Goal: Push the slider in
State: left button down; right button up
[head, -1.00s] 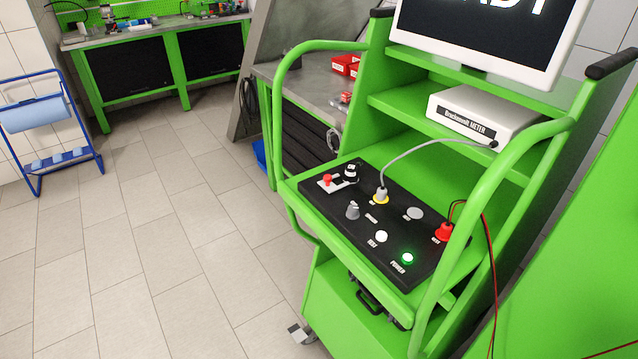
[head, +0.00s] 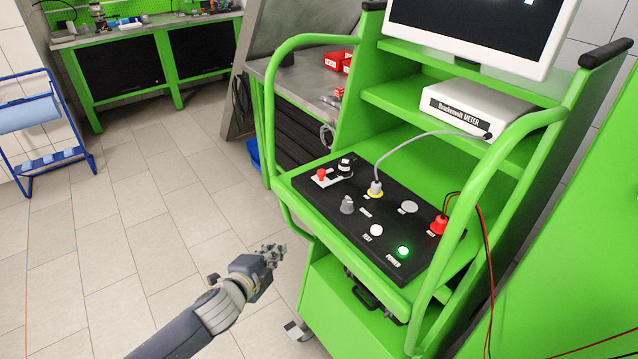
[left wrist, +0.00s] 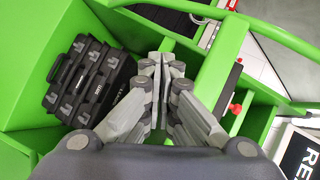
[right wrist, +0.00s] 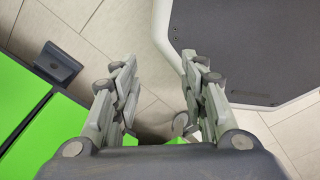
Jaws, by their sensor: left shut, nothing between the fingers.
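The black control panel (head: 322,207) lies on the green cart. A red knob (head: 320,174) sits on a small white plate at its far left corner, beside a black knob (head: 345,163). I cannot tell for sure which part is the slider; the red knob on the plate looks most like it. The red knob also seems to show in the left wrist view (left wrist: 236,107). My left gripper (head: 276,252) is shut and empty, left of the cart and apart from the panel. My right gripper (right wrist: 155,72) is open and empty, outside the head view.
A grey dial (head: 347,205), a plugged grey cable (head: 376,188), a red plug (head: 439,225) and a lit green button (head: 403,251) are on the panel. Green handrails (head: 268,110) flank the cart. Black cases (left wrist: 88,80) lie inside it.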

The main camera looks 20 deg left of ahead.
aim_at(319, 195)
pick_arm(q)
jog(key=s+d+r+m+t+h, duration=0.1)
jog(key=d+r+m, duration=0.1)
jog(key=r, duration=0.5)
jog(key=d+r+m+t+h, duration=0.1)
jog(key=d+r+m, duration=0.1)
jog(key=r, duration=0.6)
jog(key=shift+s+d+r, duration=0.25)
jog(key=shift+s+d, duration=0.1)
jog(key=shift+d, duration=0.35)
pick_arm(e)
jog(key=shift+s+d+f, duration=0.1)
jog(key=shift+d+f, duration=0.05)
jog(key=shift+d, duration=0.4)
pick_arm(q)
jog(key=p+x, duration=0.1)
jog(key=x, duration=0.7)
jog(key=p+x, duration=0.1)
jog(key=x, duration=0.3)
jog(key=shift+w+d+r+p, duration=0.1)
jog(key=shift+w+r+p, duration=0.2)
jog(key=shift+p, duration=0.05)
jog(key=shift+x, duration=0.75)
pick_arm(e)
jog(key=shift+a+r, duration=0.15)
jog(key=shift+r, duration=0.6)
jog(key=shift+a+r, duration=0.1)
jog(key=shift+r, duration=0.65)
